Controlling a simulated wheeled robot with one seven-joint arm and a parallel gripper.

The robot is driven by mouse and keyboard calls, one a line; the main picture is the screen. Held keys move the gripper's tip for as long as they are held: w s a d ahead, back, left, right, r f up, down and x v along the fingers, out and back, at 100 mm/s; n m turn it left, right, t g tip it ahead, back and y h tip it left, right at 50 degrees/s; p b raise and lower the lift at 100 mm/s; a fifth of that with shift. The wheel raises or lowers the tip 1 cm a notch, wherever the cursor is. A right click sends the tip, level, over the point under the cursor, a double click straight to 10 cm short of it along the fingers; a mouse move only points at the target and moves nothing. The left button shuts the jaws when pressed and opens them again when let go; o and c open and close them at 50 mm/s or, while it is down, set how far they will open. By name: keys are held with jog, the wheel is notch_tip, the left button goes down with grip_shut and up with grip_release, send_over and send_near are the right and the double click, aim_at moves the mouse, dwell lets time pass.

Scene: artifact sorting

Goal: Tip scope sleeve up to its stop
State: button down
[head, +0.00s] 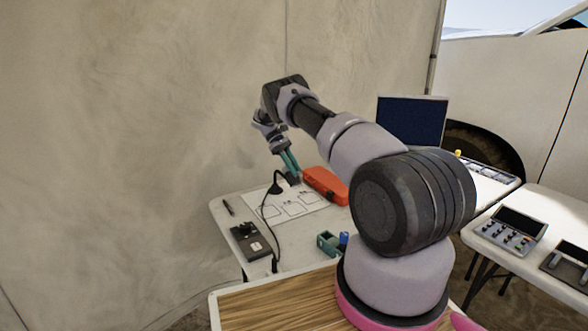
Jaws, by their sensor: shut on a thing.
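My gripper (292,167), with teal fingers, reaches down over the far side of the white table. It is shut on a small dark piece (293,181) at its fingertips, which appears to be the scope sleeve. The piece is small in the head view, and the fingers partly cover it. I cannot tell its exact tilt or where its stop is. A black cable (263,208) curves from beside the piece down towards the table's front edge.
An orange case (325,185) lies close right of my gripper. A white sheet with outlines (296,207) lies below it. A dark box (250,242), a pen (228,207) and a teal object (328,243) are on the table (290,248). A monitor (411,120) stands behind my arm.

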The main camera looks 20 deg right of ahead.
jog(key=c, duration=0.9)
grip_release()
jog(key=shift+o, duration=0.2)
notch_tip(320, 180, up, 10)
